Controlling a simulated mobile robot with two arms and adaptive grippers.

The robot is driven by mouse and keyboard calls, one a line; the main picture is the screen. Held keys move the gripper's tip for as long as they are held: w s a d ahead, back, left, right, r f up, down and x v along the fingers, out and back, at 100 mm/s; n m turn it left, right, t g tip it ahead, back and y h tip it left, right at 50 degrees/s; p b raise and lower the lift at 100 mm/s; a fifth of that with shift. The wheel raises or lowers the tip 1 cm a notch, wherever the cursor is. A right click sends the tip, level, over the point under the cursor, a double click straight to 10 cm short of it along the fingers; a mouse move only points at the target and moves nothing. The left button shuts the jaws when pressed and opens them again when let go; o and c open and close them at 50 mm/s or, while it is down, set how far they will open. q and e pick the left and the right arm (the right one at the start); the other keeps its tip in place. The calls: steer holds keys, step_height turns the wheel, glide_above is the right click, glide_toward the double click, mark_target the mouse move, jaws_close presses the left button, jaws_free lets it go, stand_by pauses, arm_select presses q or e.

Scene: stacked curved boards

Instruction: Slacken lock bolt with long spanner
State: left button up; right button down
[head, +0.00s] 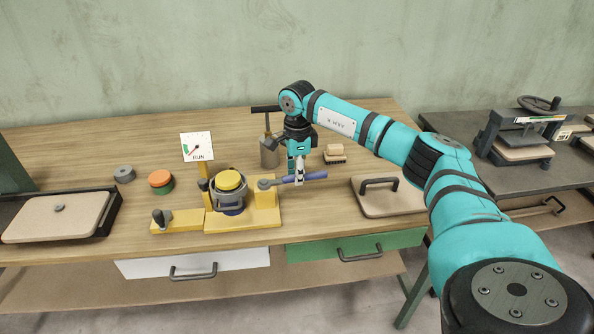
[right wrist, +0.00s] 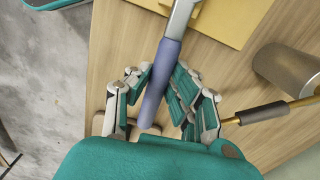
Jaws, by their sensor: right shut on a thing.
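The long spanner (head: 316,176) has a blue-purple handle and a grey metal head. It lies roughly level, with its head at the lock bolt (head: 264,183) on the yellow block at the right end of the yellow fixture (head: 240,220). Whether the head is fully seated around the bolt is too small to tell. My right gripper (head: 299,178) points down and is shut on the handle. In the right wrist view the handle (right wrist: 160,78) passes between the fingers, and the metal shank runs up out of frame. My left gripper is not in view.
A yellow-capped round part (head: 230,181) sits in the fixture. A RUN dial card (head: 197,147) stands behind it. A handled board (head: 388,198) lies to the right. The front strip of bench is clear.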

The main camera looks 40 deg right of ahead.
steer(key=shift+s+a+m, duration=0.1)
steer(key=shift+s+m, duration=0.05)
steer(key=shift+m, duration=0.15)
steer(key=shift+r+p, duration=1.25)
steer(key=shift+p, duration=0.15)
stand_by(1.6)
stand_by(0.4)
step_height(320, 180, up, 5)
steer(key=p, duration=0.3)
steer(key=shift+p, duration=0.4)
